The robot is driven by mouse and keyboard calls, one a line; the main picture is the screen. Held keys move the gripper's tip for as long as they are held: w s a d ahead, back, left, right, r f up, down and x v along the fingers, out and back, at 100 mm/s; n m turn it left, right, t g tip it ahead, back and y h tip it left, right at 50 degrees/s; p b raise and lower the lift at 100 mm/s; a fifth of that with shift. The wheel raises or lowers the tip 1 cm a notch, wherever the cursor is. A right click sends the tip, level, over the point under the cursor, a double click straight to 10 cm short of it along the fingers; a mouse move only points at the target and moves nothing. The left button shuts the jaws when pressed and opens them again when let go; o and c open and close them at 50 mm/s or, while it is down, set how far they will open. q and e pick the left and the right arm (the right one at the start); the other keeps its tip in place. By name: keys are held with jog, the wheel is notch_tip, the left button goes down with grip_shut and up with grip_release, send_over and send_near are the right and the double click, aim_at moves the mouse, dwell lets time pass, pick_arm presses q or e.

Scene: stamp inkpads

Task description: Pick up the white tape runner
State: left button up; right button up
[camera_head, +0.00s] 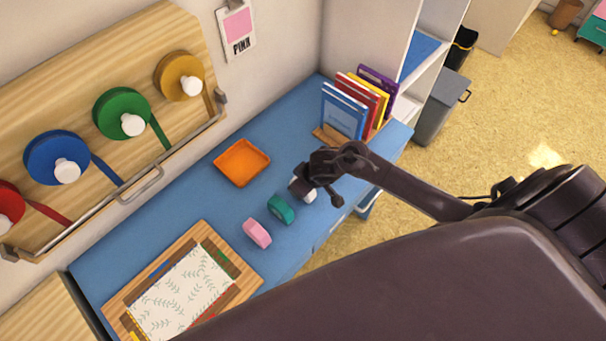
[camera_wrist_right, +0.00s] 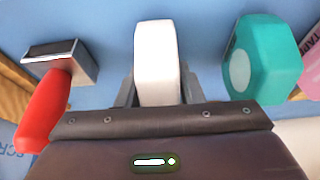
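The white tape runner (camera_wrist_right: 157,62) stands between the two fingers of my right gripper (camera_wrist_right: 159,92) in the right wrist view. The fingers lie close along both its sides; whether they press on it I cannot tell. In the head view my right gripper (camera_head: 303,188) is low over the blue desk's front part, and a bit of the white tape runner (camera_head: 310,195) shows beside it. Its lower end in the wrist view is hidden behind the gripper body. No lift off the desk is visible. My left gripper is not in view.
A teal tape runner (camera_head: 281,209) and a pink one (camera_head: 257,233) stand to the left. A red-handled tool with a metal head (camera_wrist_right: 44,105) is close beside the gripper in the wrist view. Books (camera_head: 345,110) stand behind; an orange tray (camera_head: 241,162) lies farther back.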

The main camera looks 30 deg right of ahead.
jog(key=c, duration=0.6)
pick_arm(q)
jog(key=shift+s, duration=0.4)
pick_arm(e)
jog(key=shift+o, duration=0.2)
jog(key=shift+r, duration=0.15)
